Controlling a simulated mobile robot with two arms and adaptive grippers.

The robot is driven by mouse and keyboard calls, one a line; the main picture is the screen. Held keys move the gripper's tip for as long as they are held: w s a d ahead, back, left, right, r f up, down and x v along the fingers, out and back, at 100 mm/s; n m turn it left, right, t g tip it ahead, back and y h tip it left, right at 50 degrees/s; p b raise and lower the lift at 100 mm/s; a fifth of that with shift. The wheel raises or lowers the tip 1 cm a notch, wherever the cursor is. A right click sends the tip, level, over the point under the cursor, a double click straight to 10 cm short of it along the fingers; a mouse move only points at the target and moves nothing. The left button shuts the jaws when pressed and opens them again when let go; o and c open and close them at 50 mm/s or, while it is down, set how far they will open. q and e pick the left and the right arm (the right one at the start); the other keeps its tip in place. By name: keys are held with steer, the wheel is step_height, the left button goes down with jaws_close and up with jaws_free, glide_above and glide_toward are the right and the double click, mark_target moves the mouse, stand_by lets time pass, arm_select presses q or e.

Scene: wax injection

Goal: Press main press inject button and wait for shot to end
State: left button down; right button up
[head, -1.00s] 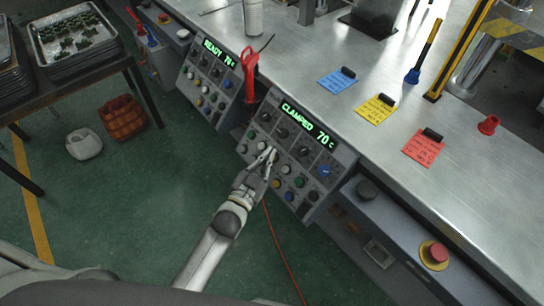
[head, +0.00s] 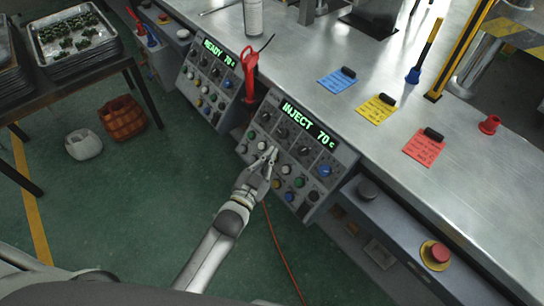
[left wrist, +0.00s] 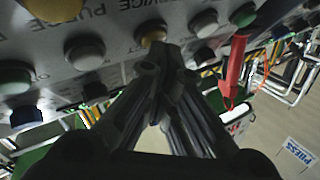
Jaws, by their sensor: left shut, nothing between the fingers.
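The main press control panel (head: 290,160) is on the front of the steel bench, and its green display (head: 309,121) reads "INJECT 70 c". My left gripper (head: 271,154) is shut and empty, with its fingertips at the panel's buttons. In the left wrist view, the closed fingertips (left wrist: 165,58) are close below a yellow button (left wrist: 151,33), with white and grey buttons beside it. I cannot tell whether the tips touch a button, and the fingers hide part of the panel. My right gripper is not in view.
A second panel (head: 208,82) to the left reads "READY 70 c". A red-handled tool (head: 249,75) hangs between the panels. A red emergency button (head: 436,254) is at lower right. Blue, yellow and red cards (head: 424,147) lie on the bench. Green floor is open around my arm.

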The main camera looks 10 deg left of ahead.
arm_select(q)
steer(key=shift+s+a+r+p, duration=0.4)
steer(key=shift+s+r+p, duration=0.15)
steer(key=shift+p, duration=0.25)
steer(key=shift+s+a+r+p, duration=0.2)
steer(key=shift+r+p, duration=0.15)
steer(key=shift+p, duration=0.15)
steer(key=s+a+r+p, duration=0.2)
steer(key=p, duration=0.1)
steer(key=shift+s+r, duration=0.2)
steer(key=shift+s, duration=0.1)
